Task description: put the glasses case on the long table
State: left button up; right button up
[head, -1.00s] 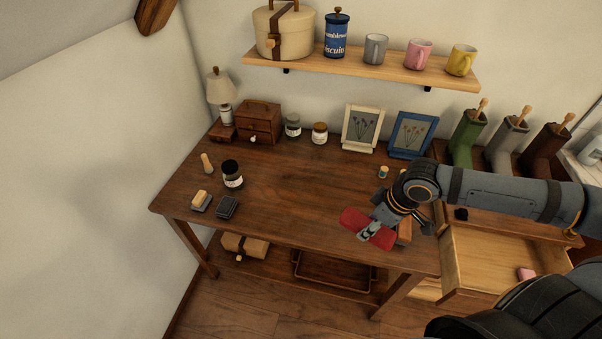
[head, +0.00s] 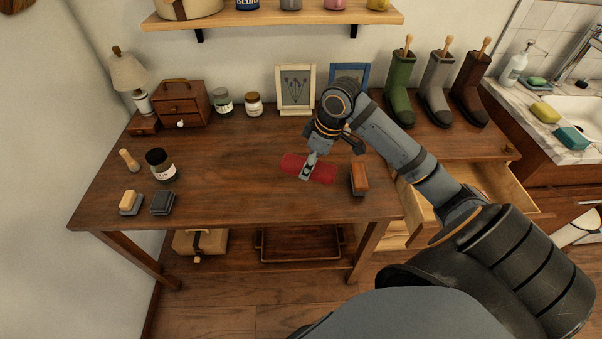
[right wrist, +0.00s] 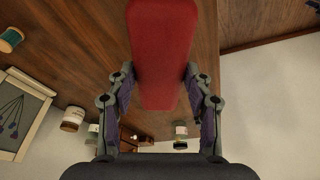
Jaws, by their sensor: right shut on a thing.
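The red glasses case (head: 323,172) is held in my right gripper (head: 308,170), over the right half of the long wooden table (head: 230,195). In the right wrist view the case (right wrist: 160,50) sits between the two fingers of the right gripper (right wrist: 160,100), which are shut on it. The table top shows beyond the case there. I cannot tell whether the case touches the table top or hangs just above it. My left gripper is not in view.
A brown brush (head: 359,179) lies just right of the case. Picture frames (head: 295,90) and boots (head: 399,82) stand at the back. The table's middle is clear. An open drawer (head: 480,190) is at right.

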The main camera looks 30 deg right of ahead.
aim_at(301, 163)
jog(key=w+f, duration=0.3)
jog(key=w+d+f+b, duration=0.1)
jog(key=w+f, duration=0.1)
jog(key=f, duration=0.1)
jog(key=shift+w+d+f, duration=0.1)
jog(key=shift+w+f, duration=0.05)
jog(key=shift+w, duration=0.25)
jog(key=x, duration=0.3)
jog(key=shift+s+d+f, duration=0.25)
jog(key=shift+d, duration=0.05)
jog(key=o, duration=1.2)
jog(key=p+v, duration=0.1)
jog(key=v, duration=1.1)
jog(key=shift+r, duration=0.1)
